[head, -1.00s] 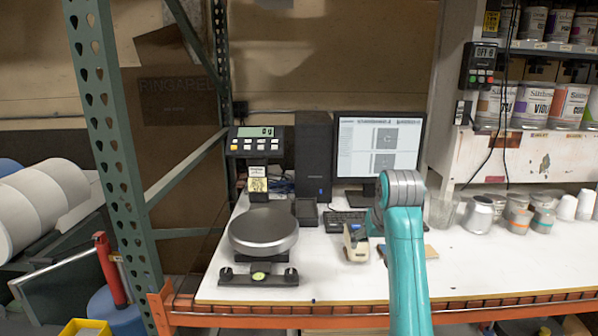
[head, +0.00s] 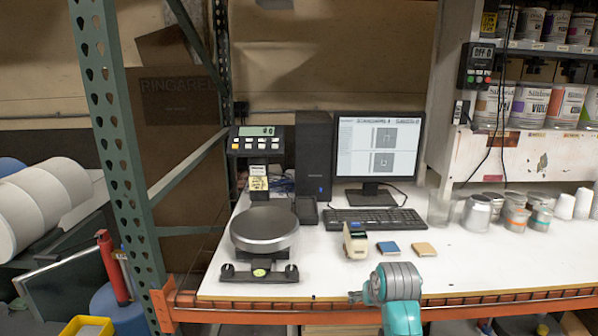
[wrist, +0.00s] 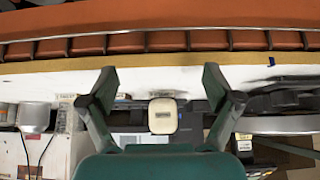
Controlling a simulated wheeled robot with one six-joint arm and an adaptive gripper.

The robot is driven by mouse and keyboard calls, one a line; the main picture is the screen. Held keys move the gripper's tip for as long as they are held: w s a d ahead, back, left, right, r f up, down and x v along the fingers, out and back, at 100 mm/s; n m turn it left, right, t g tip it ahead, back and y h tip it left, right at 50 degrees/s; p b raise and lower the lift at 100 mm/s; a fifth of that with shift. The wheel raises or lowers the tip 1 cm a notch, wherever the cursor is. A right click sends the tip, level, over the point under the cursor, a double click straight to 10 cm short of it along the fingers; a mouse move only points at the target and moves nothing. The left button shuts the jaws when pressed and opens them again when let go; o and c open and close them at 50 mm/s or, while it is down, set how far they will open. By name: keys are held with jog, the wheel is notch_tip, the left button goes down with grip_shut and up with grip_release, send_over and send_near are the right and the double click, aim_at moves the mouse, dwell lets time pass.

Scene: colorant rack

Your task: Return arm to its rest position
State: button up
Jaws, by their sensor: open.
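My arm (head: 395,290) shows in the head view, low at the front edge of the white worktop (head: 330,285), with its grey joint near the orange beam. In the wrist view my gripper (wrist: 160,80) is open, with its two dark fingers spread wide and nothing held between them. A small pale device (wrist: 162,115) shows in the gap beyond the fingers, apart from them. The fingers cannot be made out clearly in the head view.
A scale (head: 264,230) stands at the left of the worktop. A monitor (head: 378,150), keyboard (head: 372,221), pale device (head: 355,240), blue pad (head: 388,248) and tan pad (head: 423,249) lie behind. Several cans (head: 516,220) stand right. A green post (head: 118,150) rises left.

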jog(key=s+f+t, duration=0.3)
jog(key=s+f, duration=1.7)
jog(key=s+f+t, duration=0.1)
jog(key=s, duration=1.5)
jog(key=s+r+t, duration=0.1)
jog(key=s+r, duration=0.6)
jog(key=s, duration=0.4)
jog(key=s+r+t, duration=0.2)
jog(key=s+r, duration=0.5)
jog(key=s, duration=0.5)
jog(key=shift+r, duration=0.4)
